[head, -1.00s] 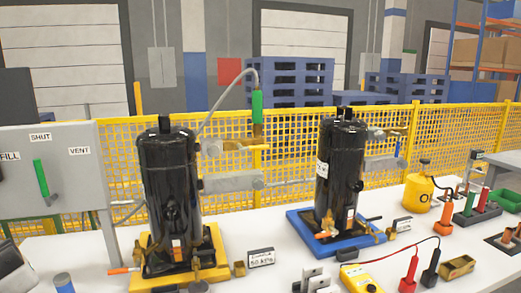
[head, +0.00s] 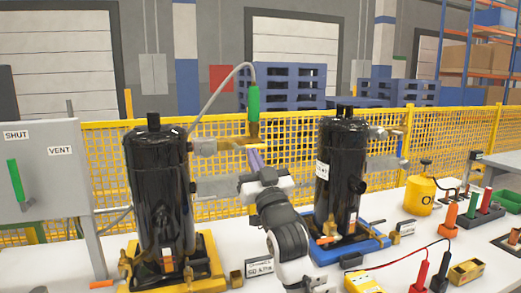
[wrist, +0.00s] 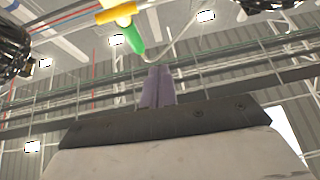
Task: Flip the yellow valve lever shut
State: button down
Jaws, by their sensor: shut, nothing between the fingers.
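The yellow valve lever (head: 238,141) is on the brass valve at the upper port of the left black compressor (head: 156,195), below a green hose fitting (head: 253,99). It lies roughly level, along the port line. In the wrist view the yellow lever (wrist: 116,15) is at the top, beside the green fitting (wrist: 135,40). My gripper (head: 254,155) points upward with its purple fingers just below the valve. In the wrist view my gripper (wrist: 158,72) has its fingers together and empty, with a visible gap to the lever. I cannot tell whether it touches the valve.
The right black compressor (head: 340,175) stands on a blue base (head: 350,251), right of my arm. A grey hose (head: 212,92) arches above the valve. A grey panel (head: 40,190) stands at left, and a yellow mesh fence (head: 290,125) runs behind.

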jog(key=shift+m+h, duration=0.5)
jog(key=shift+h, duration=0.4)
jog(key=d, duration=0.1)
jog(key=w+d, duration=0.1)
jog(key=d, duration=0.2)
jog(key=shift+w+f, duration=0.25)
jog(key=shift+f, duration=0.15)
notch_tip(320, 180, up, 6)
jog(key=p, duration=0.3)
send_over(259, 146)
jog(key=s, duration=0.3)
jog(key=shift+w+f, duration=0.25)
jog(key=shift+f, duration=1)
jog(key=shift+w+f, duration=0.2)
jog(key=shift+f, duration=1)
